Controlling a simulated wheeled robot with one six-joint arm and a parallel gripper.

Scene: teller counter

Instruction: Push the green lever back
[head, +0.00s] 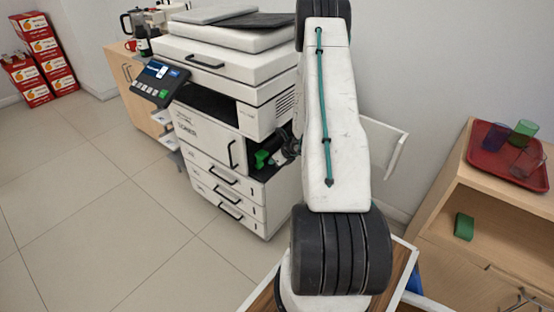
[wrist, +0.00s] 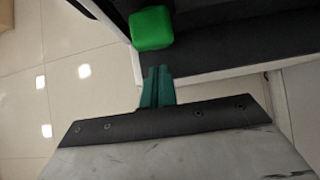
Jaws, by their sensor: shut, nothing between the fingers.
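The green lever (head: 262,158) sits in a dark open recess in the right side of the copier (head: 215,100). In the wrist view the bright green lever end (wrist: 151,28) is a rounded block at the top, against the dark recess. My gripper (wrist: 158,72) shows there as dark green fingers, shut and empty. The fingertips are just below the lever end in the picture, with a small visible gap. In the head view my gripper (head: 283,153) is small and partly hidden by my arm, close to the right of the lever.
An open white side panel (head: 385,145) stands out behind my arm. Tiled floor (head: 110,220) is clear at left; red boxes (head: 40,60) stand far back.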

